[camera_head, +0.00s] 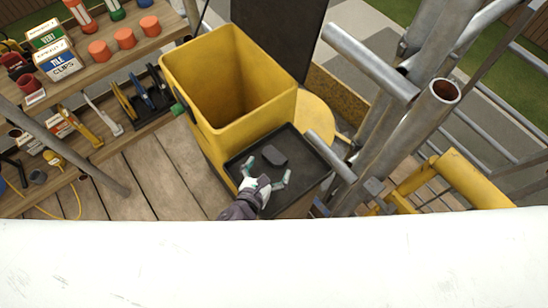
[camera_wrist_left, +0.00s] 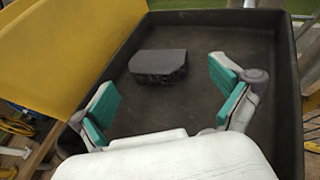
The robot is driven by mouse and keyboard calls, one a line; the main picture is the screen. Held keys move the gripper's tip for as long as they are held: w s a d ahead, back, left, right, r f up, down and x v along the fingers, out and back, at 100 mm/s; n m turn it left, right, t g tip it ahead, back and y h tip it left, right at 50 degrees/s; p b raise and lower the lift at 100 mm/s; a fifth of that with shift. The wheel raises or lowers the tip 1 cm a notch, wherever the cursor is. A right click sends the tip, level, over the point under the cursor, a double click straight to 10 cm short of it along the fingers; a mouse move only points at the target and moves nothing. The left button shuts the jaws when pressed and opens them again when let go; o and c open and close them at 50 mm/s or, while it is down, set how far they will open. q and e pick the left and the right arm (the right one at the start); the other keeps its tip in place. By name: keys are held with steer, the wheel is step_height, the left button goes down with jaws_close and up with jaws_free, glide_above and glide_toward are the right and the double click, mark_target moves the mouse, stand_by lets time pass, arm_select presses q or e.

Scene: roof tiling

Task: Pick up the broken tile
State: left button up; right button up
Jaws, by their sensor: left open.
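The broken tile (camera_head: 274,155) is a small dark grey piece with one rough edge. It lies flat on a black tray (camera_head: 310,160) with a raised rim. It also shows in the left wrist view (camera_wrist_left: 159,64), toward the tray's far side. My left gripper (camera_head: 267,172) is over the tray with its teal-padded fingers spread wide. In the left wrist view the open fingers (camera_wrist_left: 165,98) stand on either side, nearer the camera than the tile. Nothing is between the pads, and the tile is apart from them. My right gripper is not in view.
A yellow open-topped bin (camera_head: 200,136) stands directly beside the tray. Metal scaffold tubes (camera_head: 427,120) rise close on the right. Wooden shelves (camera_head: 100,62) with cups, boxes and tools are at the left. A large white surface (camera_head: 270,260) fills the bottom of the head view.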

mark_target(275, 155)
arm_select(q)
steer(key=shift+w+d+f, duration=0.2)
steer(key=shift+w, duration=0.3)
steer(key=b+x, duration=0.3)
steer(key=x, duration=0.2)
steer(key=shift+a, duration=0.2)
steer(key=shift+r, duration=0.15)
steer(key=shift+c, duration=0.7)
steer(key=c, duration=1)
steer(key=shift+o, duration=0.2)
steer(key=shift+r, duration=0.1)
